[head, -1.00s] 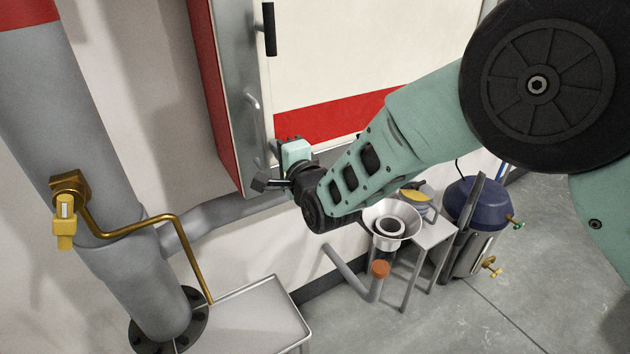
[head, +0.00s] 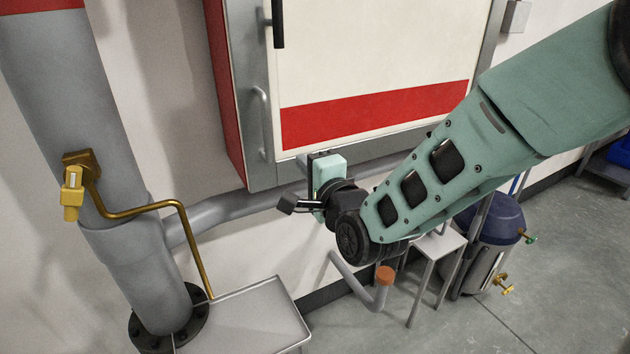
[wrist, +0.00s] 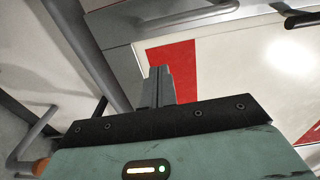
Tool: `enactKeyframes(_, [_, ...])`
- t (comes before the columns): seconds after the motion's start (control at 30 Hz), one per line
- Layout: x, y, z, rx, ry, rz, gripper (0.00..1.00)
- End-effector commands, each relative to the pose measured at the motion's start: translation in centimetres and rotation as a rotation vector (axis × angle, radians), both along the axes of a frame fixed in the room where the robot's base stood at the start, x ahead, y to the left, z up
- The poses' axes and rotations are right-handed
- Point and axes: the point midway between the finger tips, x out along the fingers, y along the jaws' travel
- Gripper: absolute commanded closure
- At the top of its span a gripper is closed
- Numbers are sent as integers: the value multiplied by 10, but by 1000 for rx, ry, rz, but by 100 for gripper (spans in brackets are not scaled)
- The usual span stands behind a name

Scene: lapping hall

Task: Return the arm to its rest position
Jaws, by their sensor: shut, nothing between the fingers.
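My arm reaches in from the right in the head view. My gripper (head: 316,160) is below the lower edge of a white and red wall cabinet (head: 375,55). In the wrist view the fingers of my gripper (wrist: 157,82) are together with nothing between them. The cabinet's red band (wrist: 172,62) shows behind them. I cannot tell the exact gap between the fingers and the cabinet.
A thick grey pipe (head: 95,130) with a brass tap (head: 73,185) and bent brass tube stands at left. A metal tray table (head: 250,315) is below. A small stand (head: 440,243) and a blue-lidded canister (head: 490,225) are at right. Open floor (head: 560,250) lies beyond.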

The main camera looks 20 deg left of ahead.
Motion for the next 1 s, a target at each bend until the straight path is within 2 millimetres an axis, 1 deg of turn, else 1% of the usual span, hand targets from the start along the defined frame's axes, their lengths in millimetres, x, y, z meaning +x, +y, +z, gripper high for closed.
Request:
enactKeyframes(0.03, [-5, -8, -3, 0, -1, -2, 100])
enactKeyframes(0.2, [-18, -22, -1, 0, -1, -1, 100])
enactKeyframes(0.43, [-22, -27, 0, -2, -1, -1, 100])
enactKeyframes(0.57, [-24, -37, 1, -109, -6, 10, 100])
enactKeyframes(0.67, [-32, -58, -2, -302, -13, 44, 100])
enactKeyframes(0.77, [-50, -92, -9, -554, -24, 118, 100])
enactKeyframes(0.8, [-60, -107, -13, -656, -28, 159, 100])
enactKeyframes(0.87, [-76, -133, -19, -806, -33, 229, 100])
enactKeyframes(0.9, [-88, -151, -23, -902, -35, 281, 100])
enactKeyframes(0.97, [-108, -179, -28, -1039, -40, 369, 100])
enactKeyframes(1.0, [-123, -199, -31, -1127, -39, 433, 100])
